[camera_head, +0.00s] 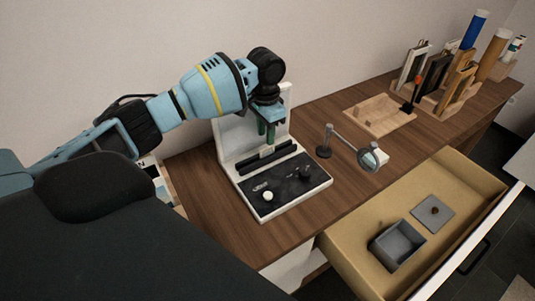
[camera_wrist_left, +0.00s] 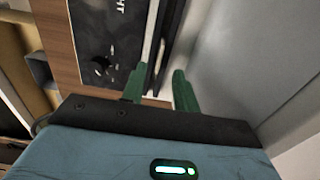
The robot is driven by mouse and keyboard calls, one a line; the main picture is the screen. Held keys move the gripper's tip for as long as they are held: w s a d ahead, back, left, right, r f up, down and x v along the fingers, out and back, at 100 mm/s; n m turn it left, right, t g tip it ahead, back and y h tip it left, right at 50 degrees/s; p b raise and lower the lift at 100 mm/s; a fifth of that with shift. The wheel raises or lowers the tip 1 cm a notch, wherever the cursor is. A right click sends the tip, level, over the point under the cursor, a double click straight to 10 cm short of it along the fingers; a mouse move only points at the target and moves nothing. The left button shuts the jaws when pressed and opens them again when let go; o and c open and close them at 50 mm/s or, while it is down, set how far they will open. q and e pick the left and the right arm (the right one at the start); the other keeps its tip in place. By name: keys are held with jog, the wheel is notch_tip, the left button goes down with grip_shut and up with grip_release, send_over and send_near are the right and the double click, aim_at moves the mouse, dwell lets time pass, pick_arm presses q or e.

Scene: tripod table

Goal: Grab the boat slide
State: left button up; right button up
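My left gripper (camera_head: 267,131) points down over the black-topped device (camera_head: 297,186), just above its slotted rack (camera_head: 268,160). Its green fingers stand apart in the left wrist view (camera_wrist_left: 160,83), on either side of the rack's slot line. A small pale piece (camera_head: 267,151) shows at the rack just below the fingertips; I cannot tell whether it is the boat slide. A small pale card (camera_head: 376,157) lies by the magnifier (camera_head: 369,156); its picture is too small to read. No boat picture is readable in either view. My right gripper is not in view.
The device's white upright back (camera_head: 231,138) stands close behind the gripper. An open drawer (camera_head: 341,246) at the front holds a grey box (camera_head: 398,244) and a grey lid (camera_head: 433,212). A wooden tray (camera_head: 378,117) and several frames stand farther right.

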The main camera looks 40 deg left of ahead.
aim_at(266, 149)
pick_arm(q)
jog(key=shift+f+b, duration=0.3)
jog(key=shift+f, duration=2.7)
grip_shut()
